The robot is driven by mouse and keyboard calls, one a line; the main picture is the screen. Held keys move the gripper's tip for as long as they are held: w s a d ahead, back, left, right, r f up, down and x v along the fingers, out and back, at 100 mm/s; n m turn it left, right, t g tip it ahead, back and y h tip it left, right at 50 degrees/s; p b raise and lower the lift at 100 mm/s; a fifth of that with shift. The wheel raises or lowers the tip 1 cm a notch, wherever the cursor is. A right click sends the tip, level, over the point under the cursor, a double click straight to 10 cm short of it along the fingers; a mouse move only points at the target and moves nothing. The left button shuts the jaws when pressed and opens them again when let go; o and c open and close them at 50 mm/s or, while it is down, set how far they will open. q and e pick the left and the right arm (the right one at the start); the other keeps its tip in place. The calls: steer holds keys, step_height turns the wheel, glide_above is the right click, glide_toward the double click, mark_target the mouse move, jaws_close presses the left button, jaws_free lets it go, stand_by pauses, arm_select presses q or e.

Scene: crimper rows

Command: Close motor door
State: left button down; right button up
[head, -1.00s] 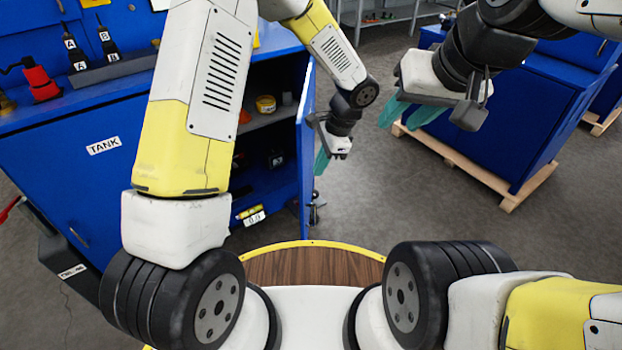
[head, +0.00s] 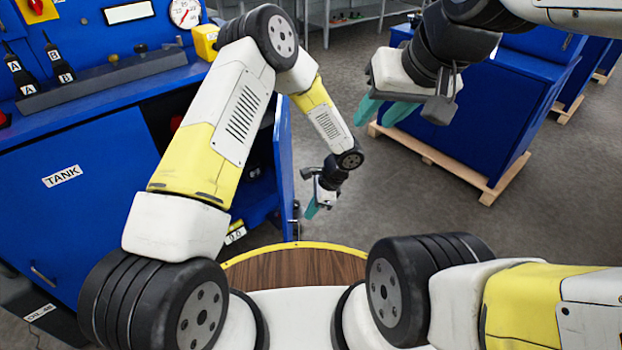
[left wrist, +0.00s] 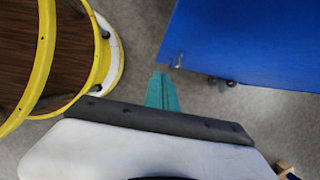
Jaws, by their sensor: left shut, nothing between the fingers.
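The open door (head: 284,165) is a blue panel seen nearly edge-on in the head view, standing out from the blue cabinet's dark opening. I take it to be the motor door; no motor label is readable. A large blue panel (left wrist: 250,45), apparently this door, fills the upper right of the left wrist view. My left gripper (head: 311,209) is shut and empty, just right of the door in the head view. Its teal fingertips (left wrist: 161,80) are together, with floor showing between them and the panel. My right gripper (head: 383,112) is raised at the right, fingers apart and empty.
The cabinet's TANK panel (head: 60,218) is at the left. My left upper arm hides much of the opening. Another blue cabinet (head: 470,120) stands on a wooden pallet (head: 440,160) at the right. Grey floor (head: 400,205) lies clear between.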

arm_select(q)
steer(key=a+f, duration=0.3)
steer(key=a, duration=0.2)
steer(key=shift+w+a+f, duration=0.15)
